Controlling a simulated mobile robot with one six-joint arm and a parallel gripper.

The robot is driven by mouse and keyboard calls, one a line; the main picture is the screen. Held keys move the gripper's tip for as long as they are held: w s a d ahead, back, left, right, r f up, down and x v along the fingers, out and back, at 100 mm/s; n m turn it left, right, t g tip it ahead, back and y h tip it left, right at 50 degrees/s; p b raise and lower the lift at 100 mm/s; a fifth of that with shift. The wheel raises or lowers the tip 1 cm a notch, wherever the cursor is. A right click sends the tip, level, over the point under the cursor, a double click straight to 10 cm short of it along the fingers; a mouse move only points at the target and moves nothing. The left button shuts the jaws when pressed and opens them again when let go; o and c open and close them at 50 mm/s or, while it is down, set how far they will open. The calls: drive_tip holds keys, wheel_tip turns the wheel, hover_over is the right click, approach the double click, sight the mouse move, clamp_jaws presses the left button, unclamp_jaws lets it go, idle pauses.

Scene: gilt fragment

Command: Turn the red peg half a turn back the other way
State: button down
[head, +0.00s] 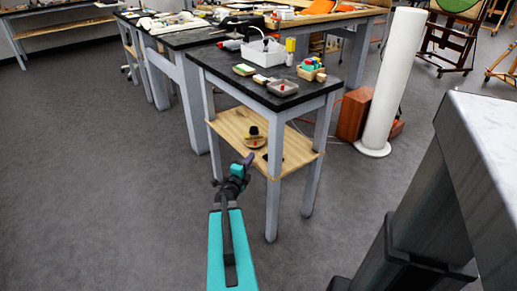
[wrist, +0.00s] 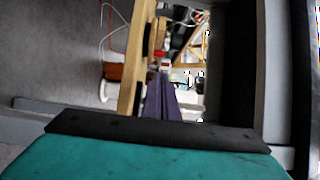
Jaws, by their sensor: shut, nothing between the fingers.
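A small red piece (head: 252,143), which may be the red peg, shows at a round wooden piece (head: 260,141) with a dark top on the lower shelf (head: 230,125). A red spot (wrist: 160,53) also shows beyond my fingers in the wrist view, too small to make out its shape or turn. Another small red thing (head: 282,86) lies in a grey tray (head: 290,90) on the table top. My gripper (head: 249,158), with purple fingers, is shut and empty at the shelf's front edge, apart from the wooden piece. Its fingers (wrist: 160,90) point along the shelf in the wrist view.
The dark table top (head: 255,92) overhangs the shelf, with table legs (head: 273,205) at the corners. A white bin (head: 263,52) and several small items stand on top. A white column (head: 392,85) stands behind right. The grey floor (head: 110,190) is clear at left.

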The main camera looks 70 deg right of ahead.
drive_tip(key=shift+d, duration=0.1)
idle(0.3)
drive_tip(key=shift+d+b, duration=0.35)
drive_tip(key=shift+d, duration=4.55)
drive_tip(key=shift+s+d, duration=0.15)
drive_tip(key=shift+d, duration=0.15)
drive_tip(key=shift+a, duration=0.25)
drive_tip(key=shift+r+g, duration=0.1)
drive_tip(key=shift+g, duration=0.2)
